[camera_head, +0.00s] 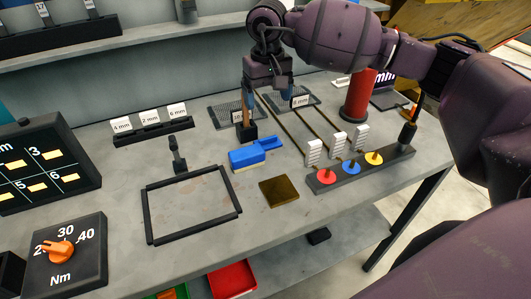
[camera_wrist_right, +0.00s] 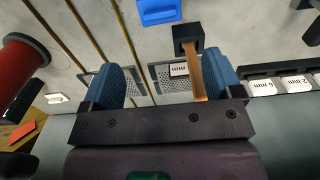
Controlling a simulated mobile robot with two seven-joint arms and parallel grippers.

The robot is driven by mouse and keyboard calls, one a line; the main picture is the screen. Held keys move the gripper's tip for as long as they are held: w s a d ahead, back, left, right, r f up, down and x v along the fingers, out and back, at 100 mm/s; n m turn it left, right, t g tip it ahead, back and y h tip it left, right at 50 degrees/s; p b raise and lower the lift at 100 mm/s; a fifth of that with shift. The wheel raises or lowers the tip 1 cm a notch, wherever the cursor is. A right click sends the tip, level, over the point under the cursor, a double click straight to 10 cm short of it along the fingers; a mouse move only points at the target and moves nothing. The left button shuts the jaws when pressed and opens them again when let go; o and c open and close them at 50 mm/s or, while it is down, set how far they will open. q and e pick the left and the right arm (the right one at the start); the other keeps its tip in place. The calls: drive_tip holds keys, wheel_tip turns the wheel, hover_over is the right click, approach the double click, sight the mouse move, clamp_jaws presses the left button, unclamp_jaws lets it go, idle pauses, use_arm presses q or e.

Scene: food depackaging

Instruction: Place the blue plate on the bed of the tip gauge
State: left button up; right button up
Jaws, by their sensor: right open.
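A blue disc (camera_head: 351,167) with a dark knob sits between a red disc (camera_head: 326,176) and a yellow disc (camera_head: 373,158) on a dark rail (camera_head: 400,153) at the right of the table; it is the most plate-like blue thing. I cannot tell for sure which fixture is the tip gauge. My right gripper (camera_head: 267,93) is open above the back of the table, away from the discs. The right wrist view shows its two blue fingers (camera_wrist_right: 168,85) apart. A brown upright strip on a black block (camera_wrist_right: 187,34) shows between them, nearer the right finger; contact is unclear. My left gripper is out of view.
A blue brush-like tool (camera_head: 254,154) and a brass plate (camera_head: 279,191) lie mid-table. A black frame (camera_head: 148,217) is at front left. A labelled rack (camera_head: 153,131) stands behind it. Perforated plates (camera_head: 228,111) and a red cylinder (camera_head: 358,97) are at the back.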

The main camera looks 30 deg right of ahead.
sight(268, 135)
drive_tip(key=shift+s+f+b, duration=0.3)
drive_tip(key=shift+f+b, duration=0.5)
drive_tip(key=shift+f, duration=0.05)
drive_tip(key=shift+w+f, duration=0.15)
drive_tip(key=shift+f, duration=5.05)
drive_tip(key=c, duration=0.8)
drive_tip(key=shift+r, duration=0.15)
drive_tip(key=shift+r, duration=9.9)
